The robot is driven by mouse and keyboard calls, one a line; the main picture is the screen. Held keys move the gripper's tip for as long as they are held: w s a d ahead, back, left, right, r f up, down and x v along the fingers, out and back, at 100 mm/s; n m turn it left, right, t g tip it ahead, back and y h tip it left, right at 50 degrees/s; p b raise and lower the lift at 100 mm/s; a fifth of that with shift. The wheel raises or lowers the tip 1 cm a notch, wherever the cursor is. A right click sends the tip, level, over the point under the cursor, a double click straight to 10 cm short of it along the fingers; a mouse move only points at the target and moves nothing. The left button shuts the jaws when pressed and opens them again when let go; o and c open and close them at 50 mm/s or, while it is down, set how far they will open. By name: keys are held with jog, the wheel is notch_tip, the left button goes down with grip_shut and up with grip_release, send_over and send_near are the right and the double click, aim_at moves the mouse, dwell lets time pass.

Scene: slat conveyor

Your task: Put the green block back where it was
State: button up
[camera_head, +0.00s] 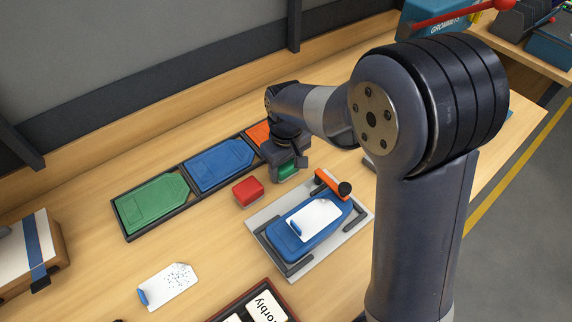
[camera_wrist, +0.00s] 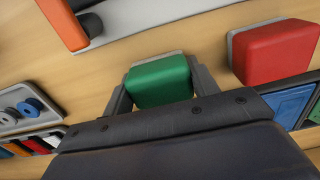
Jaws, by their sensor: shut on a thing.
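The green block (camera_head: 288,170) is between the fingers of my gripper (camera_head: 285,174) in the head view. In the wrist view the green block (camera_wrist: 160,82) sits between both fingers of my gripper (camera_wrist: 158,88), which is shut on it. Whether the block touches the table or hangs just above it I cannot tell. A red block (camera_head: 248,192) stands on the wood to the left of my gripper; it also shows at the upper right of the wrist view (camera_wrist: 276,50).
A dark tray (camera_head: 128,236) with green, blue and orange plates lies behind the red block. In front, a grey fixture (camera_head: 262,218) holds a blue plate (camera_head: 310,238) with a white tag and an orange-handled clamp (camera_head: 327,182). Another white tag (camera_head: 170,286) lies on open wood at the front left.

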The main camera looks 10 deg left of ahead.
jog(key=shift+f, duration=0.2)
jog(key=o, duration=1)
jog(key=shift+c, duration=0.2)
jog(key=shift+r, duration=0.1)
notch_tip(320, 180, up, 12)
jog(key=shift+r, duration=0.15)
